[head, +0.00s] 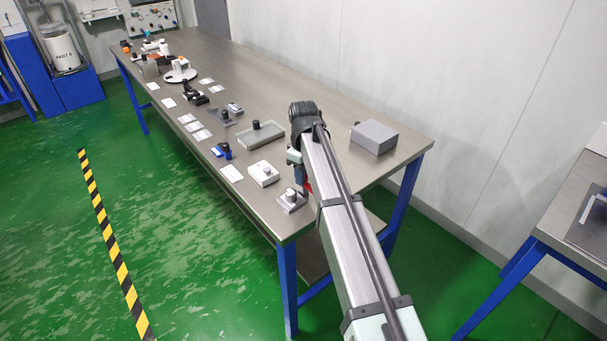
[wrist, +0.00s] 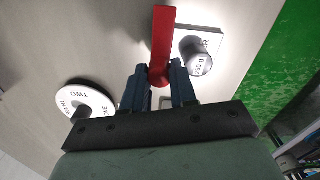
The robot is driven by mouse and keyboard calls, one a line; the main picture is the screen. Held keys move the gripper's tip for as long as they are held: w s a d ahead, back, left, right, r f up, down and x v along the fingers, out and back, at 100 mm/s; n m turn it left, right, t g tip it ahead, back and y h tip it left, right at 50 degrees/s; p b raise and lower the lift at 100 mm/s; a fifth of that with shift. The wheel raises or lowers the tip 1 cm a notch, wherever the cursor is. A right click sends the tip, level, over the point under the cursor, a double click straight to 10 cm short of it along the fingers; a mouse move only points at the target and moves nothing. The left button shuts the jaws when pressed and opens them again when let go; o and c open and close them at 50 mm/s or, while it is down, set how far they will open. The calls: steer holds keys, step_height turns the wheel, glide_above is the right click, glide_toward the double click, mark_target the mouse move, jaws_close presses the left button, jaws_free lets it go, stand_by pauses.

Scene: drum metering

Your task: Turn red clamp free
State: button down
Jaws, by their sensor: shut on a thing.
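The red clamp (wrist: 162,38) is a flat red lever with a rounded near end, in the upper middle of the wrist view. My gripper (wrist: 160,80) has its two blue fingers on either side of that near end and is shut on it. The lever's long part points away, up the picture. In the head view a small patch of the red clamp (head: 308,187) shows beside my arm near the table's front end. My arm hides most of it there.
In the wrist view a white dial ring (wrist: 87,101) with number words lies at left, and a dark knob (wrist: 196,57) on a pale plate at right. On the steel table (head: 330,100) stand a grey box (head: 374,137), a white block (head: 263,173) and several small devices and cards.

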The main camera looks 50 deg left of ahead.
stand_by(0.3)
steer(key=c, duration=0.9)
jaws_free()
step_height(320, 180, up, 14)
steer(key=shift+f, duration=0.15)
